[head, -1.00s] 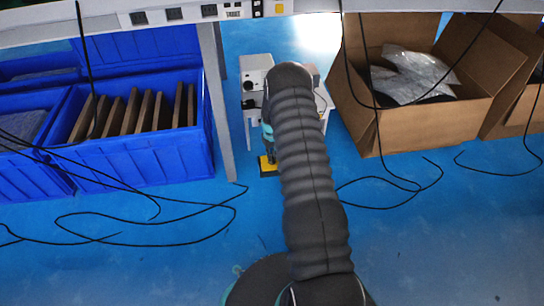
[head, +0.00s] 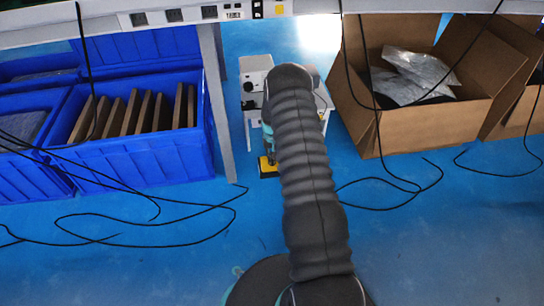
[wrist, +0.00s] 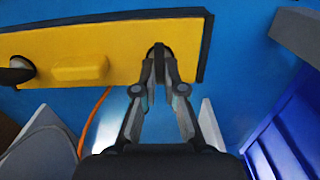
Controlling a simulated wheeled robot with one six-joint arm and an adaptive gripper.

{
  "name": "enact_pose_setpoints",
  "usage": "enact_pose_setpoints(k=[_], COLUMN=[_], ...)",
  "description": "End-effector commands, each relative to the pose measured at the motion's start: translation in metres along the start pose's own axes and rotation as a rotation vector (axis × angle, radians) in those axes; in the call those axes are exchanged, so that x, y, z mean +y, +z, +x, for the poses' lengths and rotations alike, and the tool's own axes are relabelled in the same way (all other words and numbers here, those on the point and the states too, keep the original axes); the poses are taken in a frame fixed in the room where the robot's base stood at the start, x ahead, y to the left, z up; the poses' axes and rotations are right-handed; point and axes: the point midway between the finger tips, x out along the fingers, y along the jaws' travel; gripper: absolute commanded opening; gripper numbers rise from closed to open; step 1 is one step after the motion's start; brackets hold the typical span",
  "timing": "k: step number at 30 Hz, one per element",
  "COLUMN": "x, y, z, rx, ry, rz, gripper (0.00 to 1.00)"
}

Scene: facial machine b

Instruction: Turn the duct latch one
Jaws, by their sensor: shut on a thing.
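A yellow panel (wrist: 118,42) with dark edges fills the upper left of the wrist view. It carries a black latch (wrist: 18,72) at its left end, a raised yellow block (wrist: 80,68) beside that, and a second dark latch (wrist: 158,50) near its right side. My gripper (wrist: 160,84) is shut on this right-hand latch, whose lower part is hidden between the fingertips. I cannot tell the latch's exact angle. In the head view only a small yellow part of the panel (head: 267,163) shows low beside my arm, and my arm hides the fingertips.
A white-grey machine (head: 255,75) stands behind my arm. Blue crates (head: 140,160) with brown boards are at the left, beside a grey table leg (head: 218,110). An open cardboard box (head: 430,125) is at the right. Loose black cables (head: 150,222) lie on the blue floor.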

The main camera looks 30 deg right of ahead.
Motion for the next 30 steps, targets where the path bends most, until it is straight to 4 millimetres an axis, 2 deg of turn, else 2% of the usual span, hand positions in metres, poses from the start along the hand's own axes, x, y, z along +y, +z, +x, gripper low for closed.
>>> enact_pose_setpoints(k=[1, 3, 5, 13, 17, 20, 30], x=[0.000, 0.000, 0.000, 0.000, 0.000, 0.000, 0.001], y=[-0.002, -0.002, -0.002, -0.001, -0.001, -0.001, -0.001], z=[-0.002, -0.002, -0.002, -0.001, -0.007, -0.019, -0.084], rx=[0.004, 0.004, 0.004, 0.002, 0.003, 0.004, 0.005], ry=[0.000, 0.000, 0.000, 0.000, 0.000, 0.000, 0.000], rz=[0.000, 0.000, 0.000, -0.001, -0.001, -0.001, 0.000], gripper=[0.00, 0.22, 0.35, 0.35, 0.35, 0.35, 0.35])
